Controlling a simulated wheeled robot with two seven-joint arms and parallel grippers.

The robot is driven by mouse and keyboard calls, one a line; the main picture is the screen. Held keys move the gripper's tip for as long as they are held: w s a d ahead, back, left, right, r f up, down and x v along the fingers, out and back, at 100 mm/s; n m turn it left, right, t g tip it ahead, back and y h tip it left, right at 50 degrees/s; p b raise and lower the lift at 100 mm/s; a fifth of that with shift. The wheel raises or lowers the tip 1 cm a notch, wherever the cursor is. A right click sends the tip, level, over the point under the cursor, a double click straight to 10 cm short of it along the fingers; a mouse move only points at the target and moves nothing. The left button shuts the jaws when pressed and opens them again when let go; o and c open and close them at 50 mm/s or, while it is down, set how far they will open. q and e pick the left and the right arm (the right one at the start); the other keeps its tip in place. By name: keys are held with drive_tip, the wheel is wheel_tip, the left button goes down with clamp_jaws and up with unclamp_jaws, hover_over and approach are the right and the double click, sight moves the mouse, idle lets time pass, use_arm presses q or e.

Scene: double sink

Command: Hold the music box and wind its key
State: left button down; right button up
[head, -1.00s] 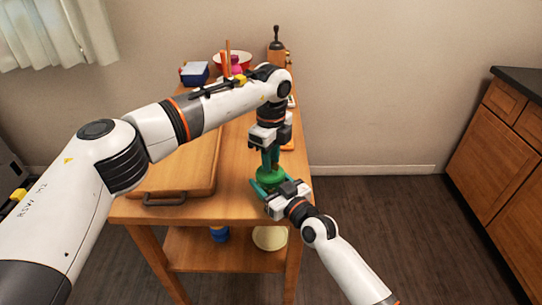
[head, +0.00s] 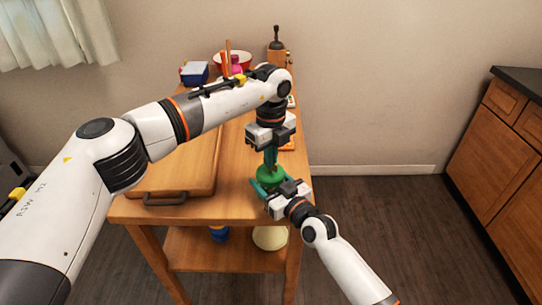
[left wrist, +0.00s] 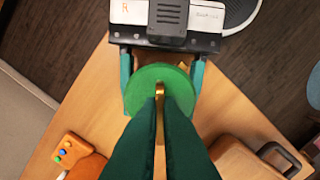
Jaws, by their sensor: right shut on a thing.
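The green round music box (head: 269,177) is above the table's right front part. In the left wrist view its top disc (left wrist: 136,92) faces the camera, with a gold key (left wrist: 161,91) standing at its middle. My right gripper (head: 271,183) is shut on the music box from the front right, with one teal finger on each side. My left gripper (head: 270,162) points down from above. Its two fingers (left wrist: 161,101) stand close on either side of the key. Whether they touch it cannot be made out.
A wooden board with a dark handle (head: 165,200) covers the table's left part. A blue box (head: 194,73), a red bowl (head: 218,56) and a grinder (head: 276,42) stand at the back. A button box (left wrist: 68,148) lies nearby. The floor to the right is clear.

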use_arm(q)
drive_tip(key=m, duration=0.5)
drive_tip(key=shift+m, duration=0.3)
drive_tip(key=m, duration=0.5)
drive_tip(key=shift+a, duration=0.1)
drive_tip(key=m, duration=0.5)
drive_tip(key=shift+m, duration=0.4)
drive_tip(key=m, duration=0.5)
drive_tip(key=shift+a+m, duration=0.1)
drive_tip(key=shift+m, duration=0.2)
drive_tip(key=m, duration=0.6)
drive_tip(key=shift+w, duration=0.15)
drive_tip(key=m, duration=0.5)
drive_tip(key=shift+m, duration=0.3)
drive_tip(key=m, duration=0.4)
drive_tip(key=shift+w+m, duration=0.1)
drive_tip(key=shift+m, duration=0.2)
drive_tip(key=m, duration=0.4)
drive_tip(key=shift+r+m, duration=0.1)
drive_tip(key=shift+m, duration=0.6)
